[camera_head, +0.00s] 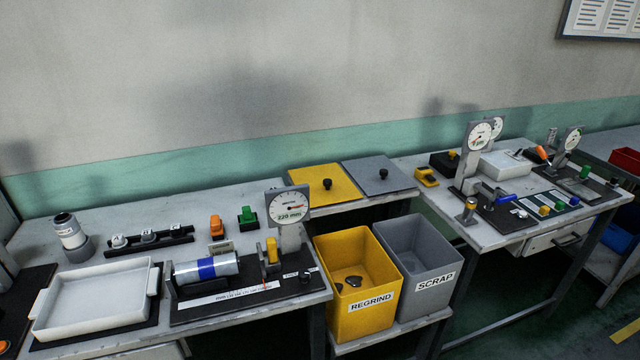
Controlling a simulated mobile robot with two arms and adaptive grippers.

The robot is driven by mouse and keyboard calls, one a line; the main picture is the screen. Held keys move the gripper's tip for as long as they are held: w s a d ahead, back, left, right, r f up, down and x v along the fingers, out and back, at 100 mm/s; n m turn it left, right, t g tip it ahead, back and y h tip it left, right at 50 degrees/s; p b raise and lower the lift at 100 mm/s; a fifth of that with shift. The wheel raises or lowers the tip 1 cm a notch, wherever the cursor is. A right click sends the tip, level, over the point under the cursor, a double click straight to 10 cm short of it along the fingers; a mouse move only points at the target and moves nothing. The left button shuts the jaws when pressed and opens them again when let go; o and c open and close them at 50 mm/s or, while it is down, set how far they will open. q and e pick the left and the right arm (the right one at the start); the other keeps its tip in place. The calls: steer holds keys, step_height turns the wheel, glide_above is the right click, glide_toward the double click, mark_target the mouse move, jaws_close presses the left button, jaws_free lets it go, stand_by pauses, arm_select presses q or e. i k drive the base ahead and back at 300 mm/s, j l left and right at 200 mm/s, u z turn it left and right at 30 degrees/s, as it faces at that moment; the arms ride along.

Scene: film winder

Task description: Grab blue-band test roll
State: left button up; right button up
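The blue-band test roll (222,268) is a grey-white cylinder with a blue band around its middle. It lies on its side on a dark measuring fixture (200,308) on the left bench. A round dial gauge (289,207) reading 220 mm stands on a grey post at the fixture's right end. A small yellow part (271,250) stands beside the roll's right end. Neither gripper shows in the head view.
A white tray (45,318) lies left of the roll. A grey canister (70,236) and a dark rack (150,243) stand behind. Yellow REGRIND (338,250) and grey SCRAP (448,258) bins stand between this bench and the right bench (470,233).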

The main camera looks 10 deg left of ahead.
mark_target(192, 272)
steer(key=k+u, duration=0.1)
steer(key=u, duration=0.25)
steer(key=j+u, duration=0.1)
steer(key=u, duration=0.25)
steer(key=k+u, duration=0.1)
steer(key=u, duration=0.25)
steer(key=j, duration=0.05)
